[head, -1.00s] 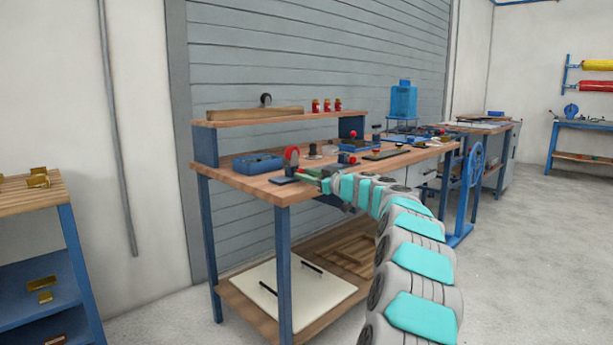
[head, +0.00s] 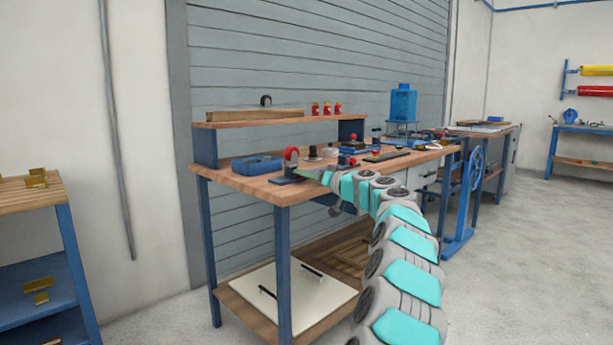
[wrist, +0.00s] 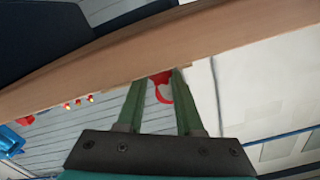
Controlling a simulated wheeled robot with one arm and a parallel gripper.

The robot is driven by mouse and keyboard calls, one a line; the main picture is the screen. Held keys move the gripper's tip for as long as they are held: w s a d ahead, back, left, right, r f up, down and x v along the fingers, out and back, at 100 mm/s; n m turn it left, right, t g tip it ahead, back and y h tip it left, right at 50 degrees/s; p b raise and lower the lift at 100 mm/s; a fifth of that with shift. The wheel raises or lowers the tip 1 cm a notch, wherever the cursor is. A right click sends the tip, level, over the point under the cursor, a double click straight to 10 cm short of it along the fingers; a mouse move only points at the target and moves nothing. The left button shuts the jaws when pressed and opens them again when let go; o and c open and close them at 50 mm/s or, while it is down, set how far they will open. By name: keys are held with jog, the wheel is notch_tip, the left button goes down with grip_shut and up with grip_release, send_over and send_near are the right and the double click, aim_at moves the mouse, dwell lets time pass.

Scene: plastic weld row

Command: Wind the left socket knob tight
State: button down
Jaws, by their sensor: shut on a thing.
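A red round knob (head: 291,154) stands upright on a dark base at the front left of the workbench. My gripper (head: 303,172) reaches it from the right, low beside it. In the wrist view, the two green fingers of my gripper (wrist: 159,76) are shut on the red knob (wrist: 163,88), which shows between the fingertips with a pale part beside it. The fingers hide part of the knob, so its seating in the socket cannot be seen.
The wooden workbench (head: 240,182) has a blue tray (head: 257,164) left of the knob. A raised shelf (head: 225,123) behind carries three small red jars (head: 327,108). A blue handwheel (head: 475,168) stands at the bench's right end. The floor at the right is clear.

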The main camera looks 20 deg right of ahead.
jog(key=shift+m+p, duration=0.55)
jog(key=shift+m, duration=1.15)
jog(key=shift+d, duration=0.1)
jog(key=c, duration=0.5)
grip_release()
jog(key=shift+c, duration=0.2)
